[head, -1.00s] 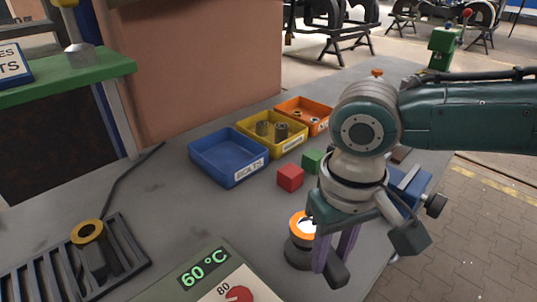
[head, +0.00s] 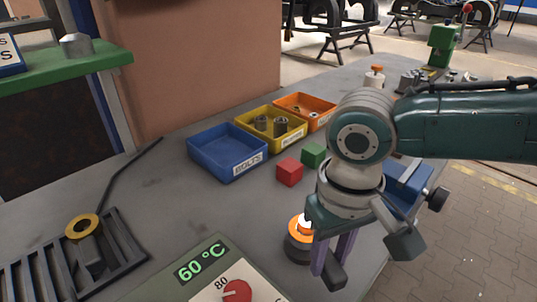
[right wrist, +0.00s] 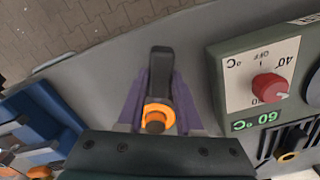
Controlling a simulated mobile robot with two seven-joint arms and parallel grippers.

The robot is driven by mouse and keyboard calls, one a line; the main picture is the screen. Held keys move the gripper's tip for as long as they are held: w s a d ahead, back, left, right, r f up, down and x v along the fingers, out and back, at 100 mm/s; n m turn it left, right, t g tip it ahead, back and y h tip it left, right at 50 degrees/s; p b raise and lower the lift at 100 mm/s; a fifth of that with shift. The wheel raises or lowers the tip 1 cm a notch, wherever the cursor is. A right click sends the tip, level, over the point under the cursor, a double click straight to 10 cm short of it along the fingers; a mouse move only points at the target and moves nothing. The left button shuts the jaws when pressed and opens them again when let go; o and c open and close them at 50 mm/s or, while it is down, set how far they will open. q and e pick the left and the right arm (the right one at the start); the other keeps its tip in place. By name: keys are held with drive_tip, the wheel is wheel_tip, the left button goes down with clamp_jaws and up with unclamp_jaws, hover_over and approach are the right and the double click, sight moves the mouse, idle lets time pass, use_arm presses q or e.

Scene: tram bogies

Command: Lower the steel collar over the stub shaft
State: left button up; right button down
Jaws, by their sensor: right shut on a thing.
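My right gripper (head: 333,258) points down and is shut on the dark bar-like handle of the steel collar (head: 334,276). In the right wrist view the dark handle (right wrist: 160,80) runs between the purple fingers towards an orange ring (right wrist: 147,110). The fingers hide part of this, and I cannot tell how far the collar is down. My left gripper is out of view.
Red (head: 290,172) and green (head: 313,156) blocks lie just behind. Blue (head: 228,153), yellow (head: 272,128) and orange (head: 305,111) bins stand farther back. A heater reading 60 °C (head: 215,270) is in front, a grille with a brass-coloured ring (head: 83,228) at left. A blue vise-like device (head: 408,185) is close right.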

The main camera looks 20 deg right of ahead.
sight(328, 261)
drive_tip(key=shift+f+b, duration=0.3)
drive_tip(key=shift+f, duration=0.25)
drive_tip(key=c, duration=0.5)
unclamp_jaws()
wheel_tip(328, 261, up, 10)
drive_tip(key=shift+f+p, duration=0.1)
drive_tip(key=shift+p, duration=0.65)
drive_tip(key=shift+a, duration=0.1)
